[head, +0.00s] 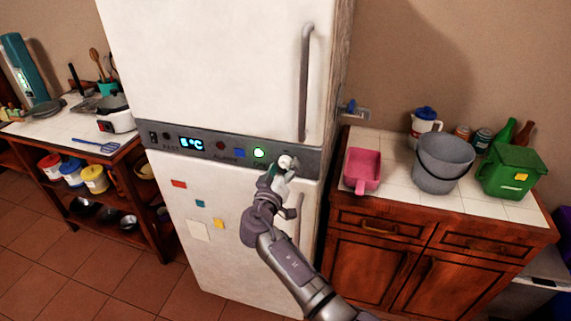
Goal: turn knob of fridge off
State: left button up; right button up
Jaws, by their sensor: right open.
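The white fridge (215,60) stands in the middle of the head view, with a grey control panel (312,158) across it between its upper and lower doors. The panel has a display reading 6 °C (191,143) and a lit green light (259,153) near its right part. A round white knob (285,161) sits to the right of the green light. My right gripper (281,174) is open at the knob, its fingers just below and around it; I cannot tell whether they touch it. My left gripper is not in view.
A tiled counter (395,190) to the right holds a pink container (362,170), a grey bucket (443,165) and a green bin (512,172). A shelf unit with pots stands left. Long door handles (305,85) stick out from the fridge.

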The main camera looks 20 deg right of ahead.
jog(key=shift+s+a, duration=0.1)
jog(key=shift+c, duration=0.6)
jog(key=c, duration=1)
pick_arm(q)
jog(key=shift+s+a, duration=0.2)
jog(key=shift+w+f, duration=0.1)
